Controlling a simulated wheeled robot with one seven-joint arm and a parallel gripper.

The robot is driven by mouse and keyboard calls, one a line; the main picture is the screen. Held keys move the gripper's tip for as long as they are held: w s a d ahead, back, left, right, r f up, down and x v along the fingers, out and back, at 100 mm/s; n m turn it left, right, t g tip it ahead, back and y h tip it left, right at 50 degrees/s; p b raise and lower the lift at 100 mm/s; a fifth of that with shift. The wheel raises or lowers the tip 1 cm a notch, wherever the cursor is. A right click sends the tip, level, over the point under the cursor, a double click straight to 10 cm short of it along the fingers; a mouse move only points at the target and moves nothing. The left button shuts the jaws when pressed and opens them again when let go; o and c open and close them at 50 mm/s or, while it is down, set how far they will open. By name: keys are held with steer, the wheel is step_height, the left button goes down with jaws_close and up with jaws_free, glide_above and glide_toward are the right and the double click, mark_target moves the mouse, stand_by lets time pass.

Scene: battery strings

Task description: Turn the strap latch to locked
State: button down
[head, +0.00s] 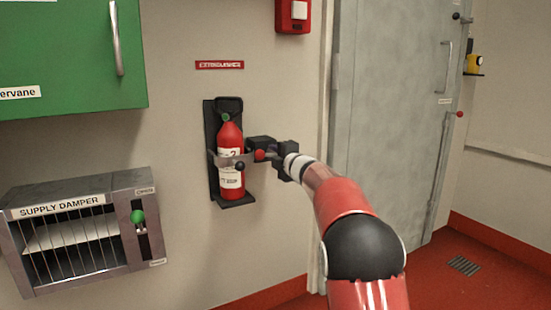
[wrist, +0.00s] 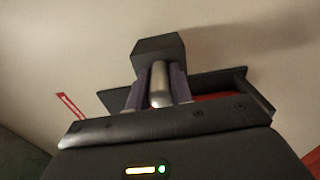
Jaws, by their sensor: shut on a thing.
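The red extinguisher (head: 230,150) stands upright in a black wall bracket (head: 223,104), with a grey strap (head: 217,161) around its middle. The strap latch, a dark block (head: 261,142) with a metal handle, is at the right end of the strap. My gripper (head: 274,154) reaches it from the right and partly hides it. In the wrist view my gripper (wrist: 160,88) is shut on the silver handle of the latch (wrist: 159,76), one finger on each side, with the dark block beyond. I cannot read a locked or unlocked mark.
A red knob (head: 260,155) and a black knob (head: 240,166) are close by the strap. The supply damper box (head: 130,183) is at lower left, under a green cabinet (head: 70,55). A grey door (head: 385,110) stands to the right. The wall below the bracket is clear.

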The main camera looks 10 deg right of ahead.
steer(key=shift+f+n+b, duration=0.15)
steer(key=shift+n+b, duration=0.15)
steer(key=shift+n, duration=0.7)
steer(key=c, duration=1.3)
jaws_free()
steer(key=shift+o, duration=0.2)
steer(key=b+v, duration=0.1)
steer(key=v, duration=0.6)
steer(key=shift+s, duration=0.35)
steer(key=shift+d, duration=0.1)
